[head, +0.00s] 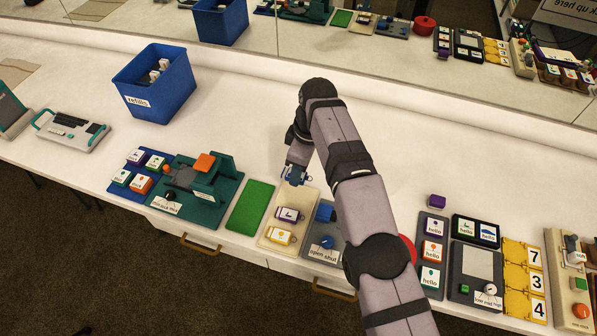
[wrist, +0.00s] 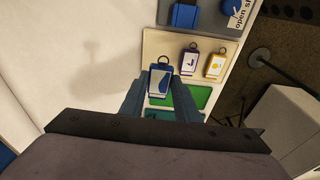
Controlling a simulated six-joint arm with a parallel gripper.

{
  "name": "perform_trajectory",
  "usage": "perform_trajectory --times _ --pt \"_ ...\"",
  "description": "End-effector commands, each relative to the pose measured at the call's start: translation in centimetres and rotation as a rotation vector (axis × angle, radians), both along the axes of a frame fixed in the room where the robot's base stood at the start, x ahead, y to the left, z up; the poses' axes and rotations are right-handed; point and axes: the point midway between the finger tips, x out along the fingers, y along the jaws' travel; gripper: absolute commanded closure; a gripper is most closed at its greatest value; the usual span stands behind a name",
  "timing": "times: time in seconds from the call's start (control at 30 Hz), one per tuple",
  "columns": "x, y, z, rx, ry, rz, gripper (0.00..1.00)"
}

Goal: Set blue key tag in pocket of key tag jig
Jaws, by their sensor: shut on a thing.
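The key tag jig (head: 271,224) is a beige board on the counter, also seen in the wrist view (wrist: 168,46). A purple-edged tag (head: 288,214) and a yellow tag (head: 281,237) lie on it. My gripper (head: 294,180) is at the jig's back end in the head view. In the wrist view its fingers (wrist: 159,92) are shut on the blue key tag (wrist: 159,80), ring pointing away from me. The tag appears over the end of the jig beside the purple tag. It covers what lies beneath; its height above the jig is unclear.
A green pad (head: 250,205) lies left of the jig, and a grey open/shut panel (head: 324,243) stands close on its right. A blue refills bin (head: 155,85) stands at the back left. The counter behind the jig is clear.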

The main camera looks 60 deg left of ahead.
Motion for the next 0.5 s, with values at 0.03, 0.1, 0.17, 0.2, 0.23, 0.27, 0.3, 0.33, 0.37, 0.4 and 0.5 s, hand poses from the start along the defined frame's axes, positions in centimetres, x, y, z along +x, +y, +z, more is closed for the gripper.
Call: perform_trajectory --times 0.03,0.1,0.17,0.2,0.23,0.27,0.3,0.33,0.37,0.4,0.5 --pt "0.0 0.0 0.3 -0.001 0.001 0.000 0.93" --pt "0.0 0.0 0.3 -0.001 0.001 0.000 0.93" --pt "0.0 0.0 0.3 -0.001 0.001 0.000 0.93" --pt "0.1 -0.1 0.3 -0.001 0.001 0.000 0.93" --pt "0.2 -0.1 0.3 -0.001 0.001 0.000 0.93" --pt "0.3 -0.1 0.3 0.000 0.000 0.000 0.93" --pt "0.5 -0.2 0.3 0.002 0.000 0.001 0.93" --pt "0.6 -0.3 0.2 0.000 0.000 0.001 0.93" --pt "0.9 -0.4 0.2 -0.001 0.001 0.001 0.93" --pt "1.2 -0.5 0.2 -0.001 0.001 0.000 0.93" --pt "2.2 -1.1 0.1 0.000 0.001 0.003 0.93"
